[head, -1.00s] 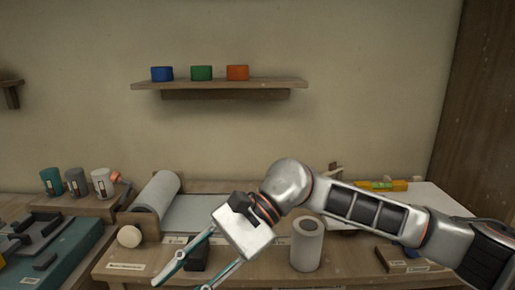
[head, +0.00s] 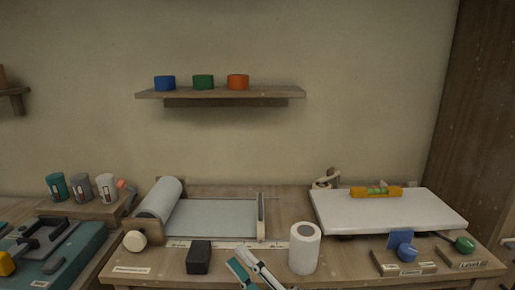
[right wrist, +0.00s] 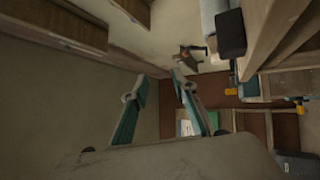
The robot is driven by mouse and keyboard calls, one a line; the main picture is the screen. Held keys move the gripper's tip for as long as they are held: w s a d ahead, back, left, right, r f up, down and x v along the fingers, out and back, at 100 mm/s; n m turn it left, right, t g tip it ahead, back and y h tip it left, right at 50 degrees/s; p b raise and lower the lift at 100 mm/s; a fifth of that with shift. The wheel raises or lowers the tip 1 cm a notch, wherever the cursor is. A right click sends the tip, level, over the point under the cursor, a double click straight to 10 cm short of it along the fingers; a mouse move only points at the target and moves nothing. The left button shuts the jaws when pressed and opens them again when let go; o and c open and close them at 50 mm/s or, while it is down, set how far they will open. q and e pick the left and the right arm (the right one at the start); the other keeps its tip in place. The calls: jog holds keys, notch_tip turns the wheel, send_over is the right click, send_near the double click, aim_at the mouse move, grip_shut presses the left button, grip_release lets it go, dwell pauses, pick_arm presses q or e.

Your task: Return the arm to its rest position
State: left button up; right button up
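My right gripper (head: 248,268) is at the bottom edge of the head view, in front of the workbench and left of the white roll (head: 305,248). Only part of its teal and silver fingers shows there; the rest of my right arm is out of the frame. In the right wrist view the two fingers (right wrist: 160,80) stand apart with nothing between them, so it is open and empty. My left gripper is not in view.
The workbench holds a black block (head: 198,257), a grey sheet roll (head: 160,198), a white board (head: 390,212) with an orange level (head: 376,192), and a green knob (head: 465,244). A wall shelf (head: 220,93) carries blue, green and orange tubs.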

jog(key=s+d+f+m+h, duration=0.2)
jog(key=d+f+m+h, duration=0.4)
jog(key=f, duration=0.4)
jog(key=s+d+f+m+h, duration=0.2)
jog(key=d+f+m+h, duration=0.2)
jog(key=d+f+m, duration=0.4)
jog(key=s+d+f+m+g+h+p, duration=0.1)
jog(key=s+d+f+m+g+h, duration=0.1)
jog(key=s+d+f+m, duration=0.2)
jog(key=s+d+f+m+g+h, duration=0.2)
jog(key=s+d+f, duration=0.3)
jog(key=s+f, duration=0.6)
jog(key=shift+s+d+f+m+g+h+p, duration=0.25)
jog(key=shift+s+f+m+g+h+p, duration=0.1)
jog(key=shift+f+m, duration=0.6)
jog(key=shift+w+a, duration=0.1)
